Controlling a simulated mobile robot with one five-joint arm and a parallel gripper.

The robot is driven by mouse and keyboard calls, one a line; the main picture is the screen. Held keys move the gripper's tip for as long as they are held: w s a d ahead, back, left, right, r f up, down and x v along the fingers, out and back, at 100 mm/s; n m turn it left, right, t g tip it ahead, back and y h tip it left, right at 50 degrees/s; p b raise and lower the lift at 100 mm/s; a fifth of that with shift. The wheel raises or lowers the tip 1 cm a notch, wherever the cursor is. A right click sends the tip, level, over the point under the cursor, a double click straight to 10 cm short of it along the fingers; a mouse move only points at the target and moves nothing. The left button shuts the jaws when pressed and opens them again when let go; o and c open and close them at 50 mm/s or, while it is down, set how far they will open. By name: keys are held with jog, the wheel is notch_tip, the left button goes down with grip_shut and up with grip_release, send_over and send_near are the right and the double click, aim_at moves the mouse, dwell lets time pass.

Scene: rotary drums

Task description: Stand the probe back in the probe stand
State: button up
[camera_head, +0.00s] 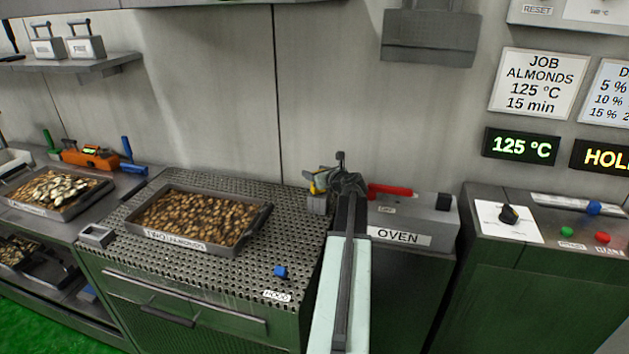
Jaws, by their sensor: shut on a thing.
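My gripper (335,182) is at the end of my arm, over the right back corner of the perforated bench top. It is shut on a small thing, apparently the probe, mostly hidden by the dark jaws. A small yellow part (314,188) shows at the left of the jaws. Just below it is a small grey block (317,204), apparently the probe stand. I cannot tell whether the yellow part touches the block or is in it.
The oven box (412,222) with a red lever (390,190) stands close right of my gripper. A control cabinet (548,230) is further right.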

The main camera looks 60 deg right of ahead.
jog(key=shift+f, duration=0.15)
jog(key=o, duration=1.6)
jog(key=shift+r, duration=0.2)
jog(key=shift+s+a+r, duration=0.15)
jog(key=shift+s+r, duration=0.1)
jog(key=p+v, duration=0.3)
jog(key=v, duration=0.8)
jog(key=shift+s+a+p, duration=0.1)
jog(key=shift+s+p, duration=0.1)
jog(key=shift+p, duration=0.1)
